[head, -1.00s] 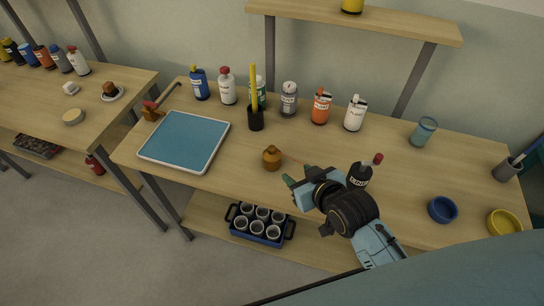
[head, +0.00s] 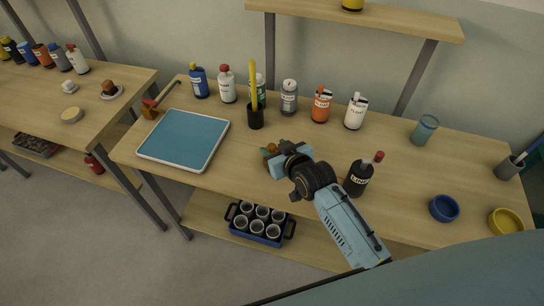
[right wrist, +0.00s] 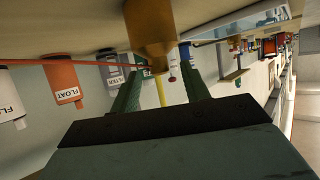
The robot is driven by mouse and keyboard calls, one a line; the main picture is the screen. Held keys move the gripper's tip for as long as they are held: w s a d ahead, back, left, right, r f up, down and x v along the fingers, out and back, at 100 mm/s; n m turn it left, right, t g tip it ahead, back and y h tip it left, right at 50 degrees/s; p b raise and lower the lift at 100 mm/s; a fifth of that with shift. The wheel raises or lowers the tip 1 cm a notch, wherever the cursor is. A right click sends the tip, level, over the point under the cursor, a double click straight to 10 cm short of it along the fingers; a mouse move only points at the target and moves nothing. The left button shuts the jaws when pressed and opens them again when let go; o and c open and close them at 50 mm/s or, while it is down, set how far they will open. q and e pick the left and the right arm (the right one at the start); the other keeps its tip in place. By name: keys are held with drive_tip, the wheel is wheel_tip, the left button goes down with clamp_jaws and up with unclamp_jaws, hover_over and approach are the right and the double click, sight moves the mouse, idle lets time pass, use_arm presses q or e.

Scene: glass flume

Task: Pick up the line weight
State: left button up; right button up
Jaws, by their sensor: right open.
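The line weight, a small copper-brown knobbed piece (head: 268,160), stands on the wooden bench in the head view, partly hidden by my right gripper. In the right wrist view it shows large at the top as a brown body (right wrist: 150,28). My right gripper (head: 271,155) is at the weight, its green fingers open. In the right wrist view the open fingers (right wrist: 160,68) sit either side of the weight's lower part in the picture. I cannot tell whether they touch it. My left gripper is not in view.
A black bottle with a red cap (head: 360,177) stands right of my right arm. A blue-topped tray (head: 184,140) lies to the left. A black cup with a yellow stick (head: 255,118) and several bottles stand behind. Blue (head: 443,208) and yellow bowls (head: 506,221) are at right.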

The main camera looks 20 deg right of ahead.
drive_tip(key=shift+x, duration=1.3)
drive_tip(key=shift+c, duration=0.3)
clamp_jaws()
